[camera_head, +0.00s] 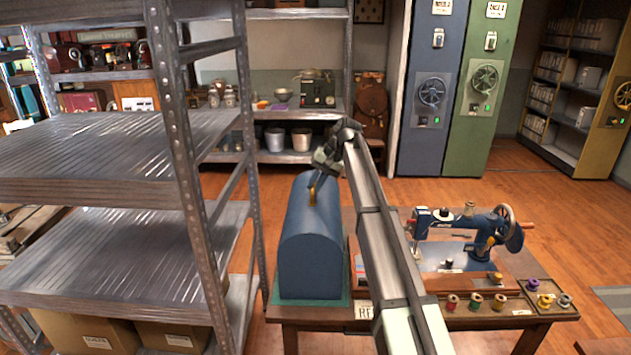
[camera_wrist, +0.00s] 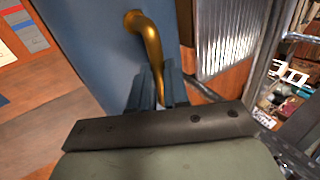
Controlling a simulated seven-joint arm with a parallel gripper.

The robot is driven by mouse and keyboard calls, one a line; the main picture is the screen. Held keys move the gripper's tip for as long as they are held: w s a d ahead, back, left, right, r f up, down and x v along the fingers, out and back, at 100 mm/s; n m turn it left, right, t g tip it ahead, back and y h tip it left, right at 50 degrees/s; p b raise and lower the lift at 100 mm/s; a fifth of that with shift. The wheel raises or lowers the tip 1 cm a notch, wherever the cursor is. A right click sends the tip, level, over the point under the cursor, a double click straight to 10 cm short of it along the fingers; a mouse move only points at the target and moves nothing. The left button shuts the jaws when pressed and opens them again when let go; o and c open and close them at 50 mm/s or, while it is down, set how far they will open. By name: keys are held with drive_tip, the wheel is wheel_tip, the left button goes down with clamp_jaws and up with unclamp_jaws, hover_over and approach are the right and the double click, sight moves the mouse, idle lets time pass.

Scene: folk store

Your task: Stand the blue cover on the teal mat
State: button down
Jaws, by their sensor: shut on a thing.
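The blue cover (camera_head: 312,250) is a tall box with a rounded top. It is upright over the teal mat (camera_head: 338,301) at the left end of the wooden table. The mat shows as a thin strip along the cover's front and right side; I cannot tell whether the cover's base touches it. My gripper (camera_head: 318,176) is at the cover's top, shut on its brass handle (camera_head: 312,194). In the wrist view the curved brass handle (camera_wrist: 150,42) runs between my fingers (camera_wrist: 158,88), with the blue cover (camera_wrist: 85,45) behind.
A blue sewing machine (camera_head: 465,235) stands on its wooden base to the right. A metal shelf rack (camera_head: 190,150) rises close to the cover's left side. Open floor (camera_head: 400,195) lies behind the table.

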drive_tip(key=c, duration=1)
unclamp_jaws()
drive_tip(key=shift+c, duration=0.2)
drive_tip(key=v, duration=1.4)
